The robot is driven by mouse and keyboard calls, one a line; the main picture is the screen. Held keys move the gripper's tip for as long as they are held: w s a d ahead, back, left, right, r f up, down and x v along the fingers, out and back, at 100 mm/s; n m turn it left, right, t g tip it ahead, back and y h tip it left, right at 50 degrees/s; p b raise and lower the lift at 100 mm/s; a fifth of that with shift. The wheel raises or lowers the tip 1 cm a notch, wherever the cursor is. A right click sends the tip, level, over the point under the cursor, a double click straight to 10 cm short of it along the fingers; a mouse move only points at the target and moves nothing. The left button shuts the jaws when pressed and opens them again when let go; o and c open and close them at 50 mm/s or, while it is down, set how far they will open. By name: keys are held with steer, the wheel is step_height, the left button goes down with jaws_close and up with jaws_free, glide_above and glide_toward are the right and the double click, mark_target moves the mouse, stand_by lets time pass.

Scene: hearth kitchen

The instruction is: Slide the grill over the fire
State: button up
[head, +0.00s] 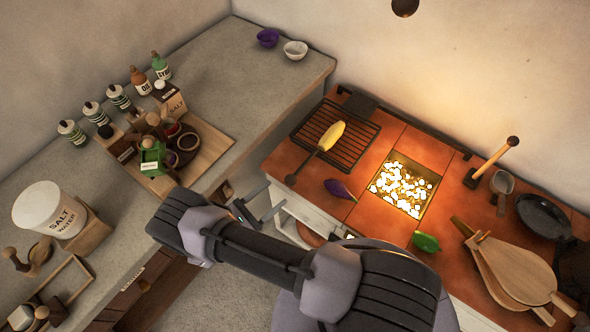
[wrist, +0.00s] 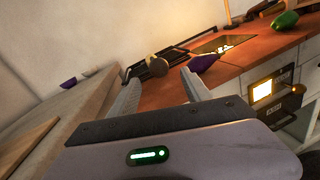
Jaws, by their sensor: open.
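The black wire grill (head: 363,143) lies on the red tiled hearth top, left of the fire. A yellow corn cob (head: 331,136) rests on it. The grill's handle (head: 304,166) reaches toward the front edge and ends in a round knob. The fire is a square pit of glowing coals (head: 402,185). My gripper (head: 276,200) is open and empty, in front of the hearth and short of the handle. In the wrist view the knob (wrist: 157,67) appears between and beyond the open fingertips (wrist: 160,77). The pit (wrist: 222,44) shows farther right.
A purple eggplant (head: 338,189) lies between the handle and the fire. A green pepper (head: 426,242) lies in front of the fire. Bellows (head: 515,270) and a black pan (head: 543,213) are at the right. The left counter holds bottles and a salt water bucket (head: 50,210).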

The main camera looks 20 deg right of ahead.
steer(key=x, duration=1.1)
steer(key=shift+w, duration=0.1)
jaws_close()
steer(key=shift+f, duration=0.1)
stand_by(0.8)
